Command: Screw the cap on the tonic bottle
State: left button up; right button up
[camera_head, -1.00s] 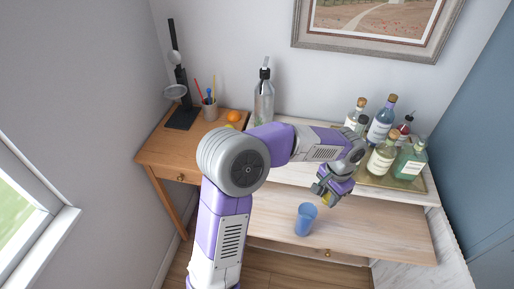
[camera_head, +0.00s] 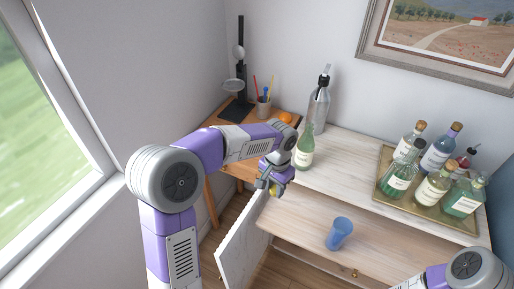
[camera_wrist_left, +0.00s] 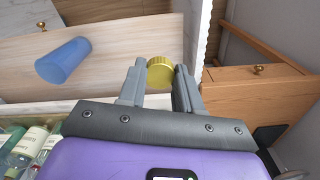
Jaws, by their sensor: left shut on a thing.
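My left gripper (camera_head: 272,186) is shut on a round gold cap (camera_wrist_left: 160,73), which sits between its two fingertips in the left wrist view.
Several bottles stand on a gold tray (camera_head: 382,182) at the right. A silver siphon bottle (camera_head: 318,108) is at the back. A wooden side table (camera_head: 228,165) stands left. The middle counter is clear.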

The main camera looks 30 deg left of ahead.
aim_at(306, 143)
jog(key=u, duration=2.9)
jog(key=k, duration=0.9)
jog(key=z, duration=1.4)
jog(key=i, duration=0.45)
jog(key=u, duration=0.1)
